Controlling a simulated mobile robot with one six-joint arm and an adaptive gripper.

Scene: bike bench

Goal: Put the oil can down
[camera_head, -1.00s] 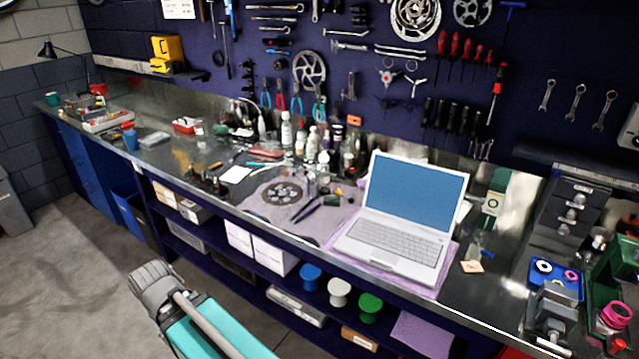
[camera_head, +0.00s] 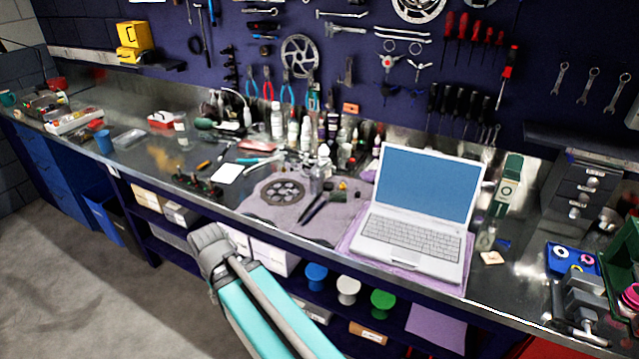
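My turquoise arm with its grey joint reaches up from the bottom of the head view, in front of the bench. My gripper does not show, so I cannot see whether it holds anything. I cannot pick out an oil can for certain. A small shiny container (camera_head: 320,178) stands on the grey mat (camera_head: 265,213) behind the dark toothed disc, too small to name. Several bottles (camera_head: 292,130) stand close together behind it at the back of the bench.
An open laptop (camera_head: 415,238) stands on a purple cloth right of the mat. Tools and small parts clutter the middle of the metal bench (camera_head: 140,165). A blue tray (camera_head: 568,262) and a vice (camera_head: 580,305) are at the right. Shelves with boxes and spools lie below.

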